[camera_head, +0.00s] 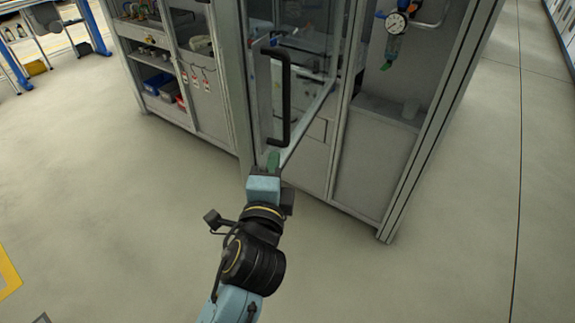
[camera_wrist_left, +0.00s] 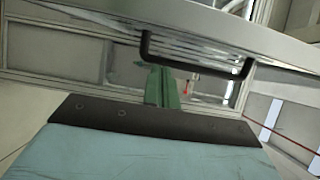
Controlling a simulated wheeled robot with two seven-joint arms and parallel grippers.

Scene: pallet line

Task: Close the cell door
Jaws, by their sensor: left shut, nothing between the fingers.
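The cell door (camera_head: 312,105) is a clear panel in a grey frame, standing ajar at an angle to the cabinet front. Its black bar handle (camera_head: 286,98) is upright near the door's left side. In the left wrist view the handle (camera_wrist_left: 195,70) crosses behind the fingertips. My left gripper (camera_head: 273,160) has green fingers, shut and empty, at the door's lower edge just below the handle. Its fingers also show in the left wrist view (camera_wrist_left: 162,85). I cannot tell whether they touch the door. My right gripper is not in view.
The grey cabinet (camera_head: 385,160) carries a pressure gauge (camera_head: 396,23) right of the door. Shelves with blue bins (camera_head: 158,84) stand left of it. A blue-legged bench (camera_head: 92,28) is at the far left. The floor in front is clear.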

